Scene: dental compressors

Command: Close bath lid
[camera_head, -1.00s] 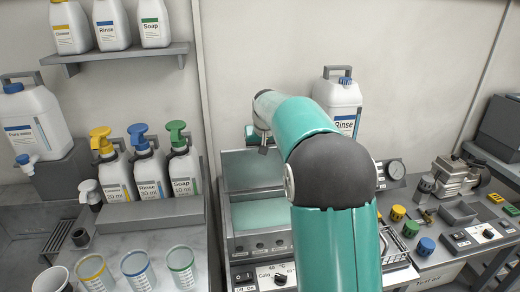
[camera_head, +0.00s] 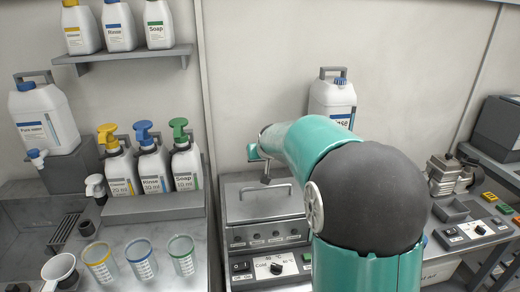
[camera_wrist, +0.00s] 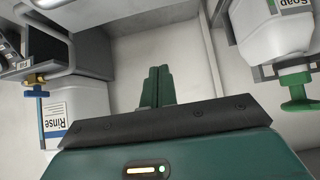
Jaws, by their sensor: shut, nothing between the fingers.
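The bath (camera_head: 270,232) is a grey metal box on the counter in the head view, with a control panel on its front. Its grey lid (camera_head: 240,206) with a bar handle lies flat over the top, and the basin inside is covered. My gripper (camera_head: 258,158) is above and behind the lid, apart from it, partly hidden by my arm. In the wrist view my gripper (camera_wrist: 157,75) shows two green fingers together with nothing between them.
A white rinse canister (camera_head: 332,100) stands behind my arm. Soap, rinse and cleaner pump bottles (camera_head: 153,172) and several cups (camera_head: 140,258) stand left of the bath. Bottles on a wall shelf (camera_head: 125,56) are above. The wall before the gripper is bare.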

